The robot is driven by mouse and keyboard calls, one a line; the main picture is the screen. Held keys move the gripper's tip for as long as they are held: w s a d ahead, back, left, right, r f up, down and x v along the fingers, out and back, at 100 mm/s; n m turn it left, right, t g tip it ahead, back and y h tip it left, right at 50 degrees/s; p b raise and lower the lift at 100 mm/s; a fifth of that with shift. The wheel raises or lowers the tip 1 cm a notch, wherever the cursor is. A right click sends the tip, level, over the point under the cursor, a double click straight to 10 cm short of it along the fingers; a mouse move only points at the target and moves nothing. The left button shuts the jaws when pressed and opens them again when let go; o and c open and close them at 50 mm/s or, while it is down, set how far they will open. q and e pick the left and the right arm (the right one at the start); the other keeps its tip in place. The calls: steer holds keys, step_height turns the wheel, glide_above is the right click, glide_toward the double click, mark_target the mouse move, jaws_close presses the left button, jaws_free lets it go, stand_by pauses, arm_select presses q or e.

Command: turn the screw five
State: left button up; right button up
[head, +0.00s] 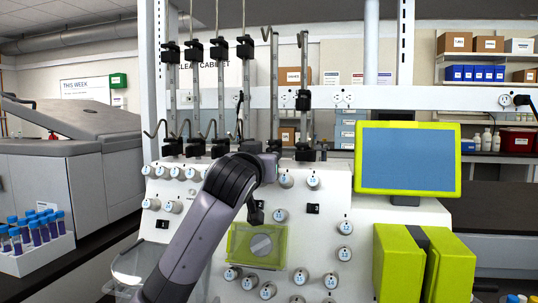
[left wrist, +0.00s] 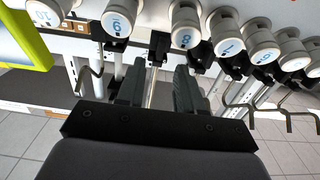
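Numbered white screw knobs with blue labels stand on the white machine front (head: 330,215), several in an upper row and more below. In the left wrist view the numbers slant; one knob seems to read 5 (left wrist: 292,60), right of others that look like 6 (left wrist: 264,50) and 7 (left wrist: 228,42). My left gripper (left wrist: 157,85) is open and empty, below a knob that looks like 8 (left wrist: 186,35). In the head view my left arm's end (head: 262,168) covers part of the upper row. My right gripper is out of view.
Metal hooks and posts with black clamps (head: 245,50) rise above the knobs. A green-framed screen (head: 408,160) stands at the right, with green blocks (head: 425,265) below. A rack of blue-capped tubes (head: 35,260) sits at the far left.

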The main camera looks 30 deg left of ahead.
arm_select(q)
steer(key=shift+p+x, duration=0.45)
steer(key=shift+x, duration=2.25)
jaws_close()
